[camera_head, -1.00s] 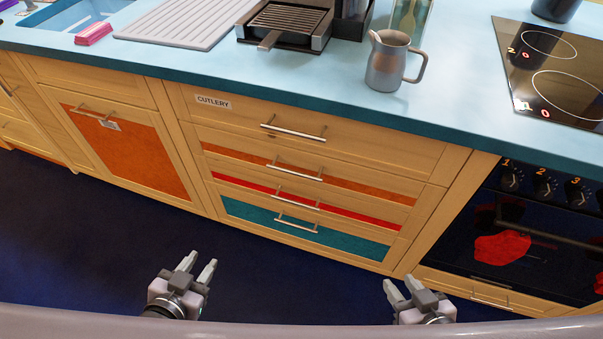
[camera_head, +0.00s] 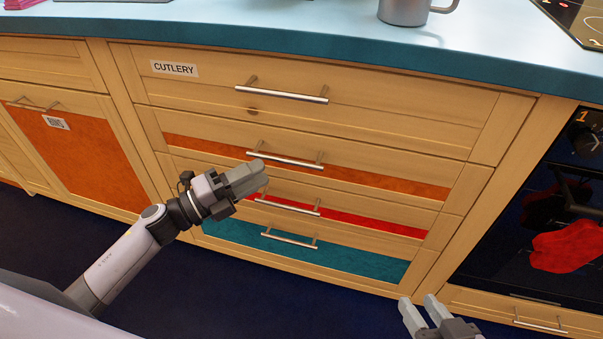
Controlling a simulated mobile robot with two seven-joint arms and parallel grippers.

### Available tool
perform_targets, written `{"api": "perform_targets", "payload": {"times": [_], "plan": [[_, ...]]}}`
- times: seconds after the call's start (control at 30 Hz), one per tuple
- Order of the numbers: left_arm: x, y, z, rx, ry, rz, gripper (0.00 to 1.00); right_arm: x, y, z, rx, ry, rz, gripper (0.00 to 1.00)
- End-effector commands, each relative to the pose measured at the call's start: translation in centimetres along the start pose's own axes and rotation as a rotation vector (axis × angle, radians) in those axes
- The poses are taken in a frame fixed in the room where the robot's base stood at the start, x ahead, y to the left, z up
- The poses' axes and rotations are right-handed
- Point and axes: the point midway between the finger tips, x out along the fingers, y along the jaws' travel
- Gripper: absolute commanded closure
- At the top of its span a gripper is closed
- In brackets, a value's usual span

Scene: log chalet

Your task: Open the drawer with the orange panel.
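The drawer with the orange panel (camera_head: 390,184) is the second one down in the wooden cabinet, below the CUTLERY drawer. It is shut, and its horizontal bar handle (camera_head: 285,160) shows in full. My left gripper (camera_head: 264,176) is in front of the cabinet, its fingertips pointing right, just below the left end of that handle in the picture. Its fingers overlap in this view, so the gap between them is unclear. It hides the left part of the red-panel drawer. My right gripper (camera_head: 419,302) is low at the bottom right, open and empty, away from the drawers.
The CUTLERY drawer (camera_head: 420,120) is above; the red-panel drawer (camera_head: 375,222) and teal-panel drawer (camera_head: 360,262) are below, all shut with bar handles. An orange-panelled cabinet door (camera_head: 85,160) is at left, an oven (camera_head: 530,215) at right. Blue floor (camera_head: 260,305) is clear.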

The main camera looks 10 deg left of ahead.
Motion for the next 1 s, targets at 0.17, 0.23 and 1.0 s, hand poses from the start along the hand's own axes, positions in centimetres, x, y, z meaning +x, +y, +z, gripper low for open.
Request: {"api": "perform_targets", "payload": {"times": [0.17,0.23,1.0], "plan": [[0.5,0.4,0.1,0.042,0.029,0.003,0.64,0.3,-0.2,0.2,0.001,0.005,-0.008,0.62],[1.2,0.3,0.1,0.043,0.029,0.001,0.64,0.3,-0.2,0.2,0.004,0.006,-0.01,0.62],[7.2,0.3,-0.1,0.037,0.026,0.003,0.64,0.7,-0.7,0.3,0.032,0.016,-0.034,0.62]]}}
